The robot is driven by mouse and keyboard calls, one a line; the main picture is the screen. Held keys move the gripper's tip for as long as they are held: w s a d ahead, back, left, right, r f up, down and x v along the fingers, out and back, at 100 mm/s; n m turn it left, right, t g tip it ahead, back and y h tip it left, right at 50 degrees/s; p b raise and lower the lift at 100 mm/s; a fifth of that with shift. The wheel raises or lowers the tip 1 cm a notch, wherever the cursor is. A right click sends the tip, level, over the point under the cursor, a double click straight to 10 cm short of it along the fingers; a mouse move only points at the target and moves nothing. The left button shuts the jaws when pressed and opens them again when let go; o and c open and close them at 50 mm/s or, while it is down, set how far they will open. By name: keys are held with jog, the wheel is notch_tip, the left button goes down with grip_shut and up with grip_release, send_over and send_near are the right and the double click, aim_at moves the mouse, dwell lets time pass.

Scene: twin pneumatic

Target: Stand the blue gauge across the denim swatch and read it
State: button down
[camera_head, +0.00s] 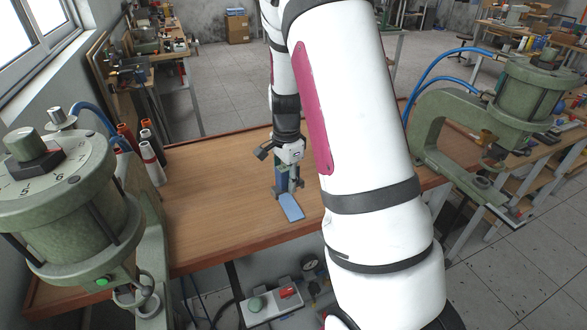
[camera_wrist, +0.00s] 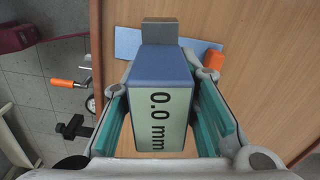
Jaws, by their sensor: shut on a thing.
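The blue gauge (camera_wrist: 160,66) is between the fingers of my gripper (camera_wrist: 165,110), which is shut on it. Its pale display faces the wrist camera and reads 0.0 mm. A grey block (camera_wrist: 160,33) at its far end overlaps the denim swatch (camera_wrist: 128,43) in the wrist view. In the head view the gauge (camera_head: 281,178) is upright in my gripper (camera_head: 289,182), at the far end of the light blue swatch (camera_head: 291,207), which lies flat near the table's front edge. I cannot tell whether the gauge touches the swatch.
An orange piece (camera_wrist: 215,59) shows beside the gauge. Green pneumatic machines stand at left (camera_head: 75,195) and right (camera_head: 470,110). Thread spools (camera_head: 150,155) stand at the table's left. The wooden table (camera_head: 215,200) is bare left of the swatch. A control box (camera_head: 270,303) is below.

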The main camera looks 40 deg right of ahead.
aim_at(291, 207)
jog(key=shift+s+r+m, duration=0.1)
jog(key=shift+s+m, duration=0.5)
jog(key=shift+m, duration=0.3)
jog(key=shift+f+b, duration=0.8)
jog(key=shift+f, duration=1.75)
jog(key=shift+f, duration=0.45)
jog(key=c, duration=1.2)
grip_release()
